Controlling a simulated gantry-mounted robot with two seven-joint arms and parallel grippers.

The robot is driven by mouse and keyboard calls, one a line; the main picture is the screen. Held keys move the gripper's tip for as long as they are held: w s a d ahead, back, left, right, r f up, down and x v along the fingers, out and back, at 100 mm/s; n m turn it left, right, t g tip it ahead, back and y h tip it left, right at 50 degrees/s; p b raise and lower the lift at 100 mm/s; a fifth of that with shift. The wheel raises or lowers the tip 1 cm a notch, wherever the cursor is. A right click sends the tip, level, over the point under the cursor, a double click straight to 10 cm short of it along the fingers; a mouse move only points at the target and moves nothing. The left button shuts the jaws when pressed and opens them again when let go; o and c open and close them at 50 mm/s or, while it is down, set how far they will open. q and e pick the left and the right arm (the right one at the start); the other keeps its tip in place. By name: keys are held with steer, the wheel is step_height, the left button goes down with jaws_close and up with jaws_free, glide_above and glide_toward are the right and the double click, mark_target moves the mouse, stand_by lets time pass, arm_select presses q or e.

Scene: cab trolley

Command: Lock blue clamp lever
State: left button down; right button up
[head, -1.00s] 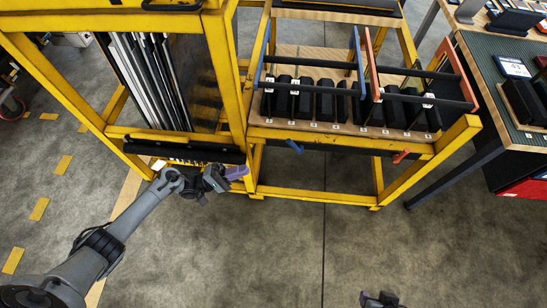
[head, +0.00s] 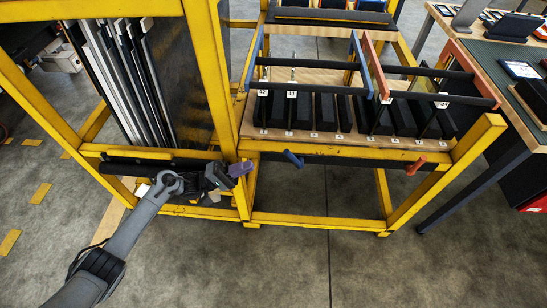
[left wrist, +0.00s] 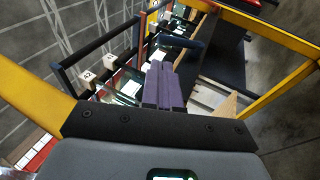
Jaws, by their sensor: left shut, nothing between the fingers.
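The blue clamp lever (head: 293,159) sticks out of the front rail of the yellow trolley (head: 340,150), below the blue frame (head: 358,62). My left gripper (head: 242,169) is shut and empty, with purple fingers. In the head view it is left of the lever, about level with it, with a clear gap between them. In the left wrist view the shut purple fingers (left wrist: 164,86) point towards the trolley's frames and bars. My right gripper is in neither view now.
An orange lever (head: 416,166) sits further right on the same rail, below the orange frame (head: 376,66). A yellow post (head: 212,80) and a rack of upright panels (head: 130,85) stand close to my left arm. The floor in front is clear.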

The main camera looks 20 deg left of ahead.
arm_select(q)
steer(key=b, duration=0.2)
glide_toward(294, 157)
step_height(294, 157, up, 4)
steer(key=w+d, duration=0.2)
steer(key=shift+d+r+b, duration=0.15)
steer(key=shift+d+b, duration=0.2)
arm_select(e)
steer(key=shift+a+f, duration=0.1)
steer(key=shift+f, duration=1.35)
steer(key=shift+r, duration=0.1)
